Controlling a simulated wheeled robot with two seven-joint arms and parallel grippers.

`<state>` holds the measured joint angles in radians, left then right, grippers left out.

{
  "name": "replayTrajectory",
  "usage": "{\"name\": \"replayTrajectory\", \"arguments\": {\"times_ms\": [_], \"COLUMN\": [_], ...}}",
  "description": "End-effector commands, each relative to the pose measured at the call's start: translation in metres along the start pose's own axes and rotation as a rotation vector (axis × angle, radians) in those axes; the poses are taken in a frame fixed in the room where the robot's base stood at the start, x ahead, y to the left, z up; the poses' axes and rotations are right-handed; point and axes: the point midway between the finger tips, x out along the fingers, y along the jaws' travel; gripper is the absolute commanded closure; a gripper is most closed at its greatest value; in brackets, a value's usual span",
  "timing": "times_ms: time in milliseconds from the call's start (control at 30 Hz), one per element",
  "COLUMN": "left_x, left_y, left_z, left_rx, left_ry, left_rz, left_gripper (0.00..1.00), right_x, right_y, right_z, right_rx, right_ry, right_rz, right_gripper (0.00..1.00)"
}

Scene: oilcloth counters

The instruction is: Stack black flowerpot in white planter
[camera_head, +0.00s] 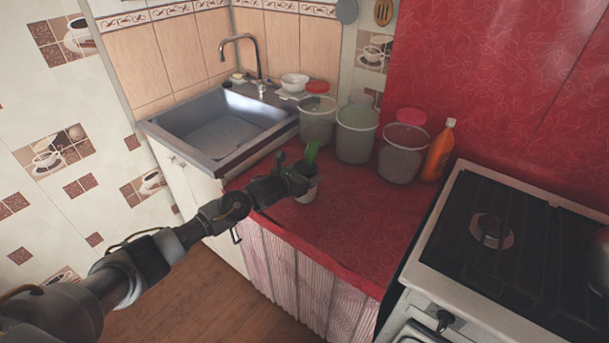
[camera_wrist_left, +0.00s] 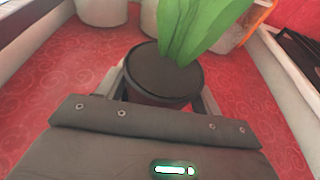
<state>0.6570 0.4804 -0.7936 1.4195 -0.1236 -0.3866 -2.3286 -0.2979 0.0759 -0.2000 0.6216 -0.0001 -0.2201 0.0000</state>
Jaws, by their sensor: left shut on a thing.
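The black flowerpot (camera_wrist_left: 158,78) with dark soil and broad green leaves (camera_wrist_left: 197,28) sits between the fingers of my left gripper (camera_wrist_left: 163,98) in the left wrist view. The gripper is shut on it. In the head view my left gripper (camera_head: 302,177) is over the red counter, with the green leaves (camera_head: 311,152) rising beside it. The white planter (camera_head: 308,195) shows just below the gripper on the counter, partly hidden by it. I cannot tell whether the pot's base is inside the planter. My right gripper is not in view.
Several clear jars, one of them the middle jar (camera_head: 356,134), stand along the back of the red counter (camera_head: 345,230). An orange bottle (camera_head: 438,152) is at their right. A sink (camera_head: 222,120) lies left and a stove (camera_head: 500,235) right. The counter's front is clear.

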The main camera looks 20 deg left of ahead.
Motion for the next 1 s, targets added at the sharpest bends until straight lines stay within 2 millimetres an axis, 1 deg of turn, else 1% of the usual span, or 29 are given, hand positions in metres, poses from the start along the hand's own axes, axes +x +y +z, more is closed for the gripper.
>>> {"name": "replayTrajectory", "arguments": {"times_ms": [33,167,200,467,567,667,1000], "left_x": [0.000,-0.001,-0.001,-0.002,-0.007,-0.019,-0.088], "left_y": [0.000,0.001,0.002,0.002,0.003,0.003,0.002], "left_z": [-0.001,-0.001,-0.001,0.000,-0.001,-0.001,-0.002], "left_rx": [0.000,-0.001,-0.001,-0.001,-0.001,0.000,0.001], "left_ry": [0.000,0.000,0.000,0.000,0.000,0.000,0.001], "left_rz": [0.001,0.002,0.003,0.003,0.003,0.004,0.002], "left_gripper": [0.32,0.15,0.12,0.12,0.12,0.12,0.12], "right_x": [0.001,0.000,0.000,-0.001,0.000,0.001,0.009], "right_y": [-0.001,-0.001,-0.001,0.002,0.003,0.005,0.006], "right_z": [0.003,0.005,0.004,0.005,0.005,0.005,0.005], "right_rx": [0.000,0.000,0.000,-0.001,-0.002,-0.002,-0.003], "right_ry": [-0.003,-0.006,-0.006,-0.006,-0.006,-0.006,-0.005], "right_rz": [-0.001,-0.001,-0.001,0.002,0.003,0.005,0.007], "right_gripper": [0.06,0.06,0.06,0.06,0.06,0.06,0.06]}}
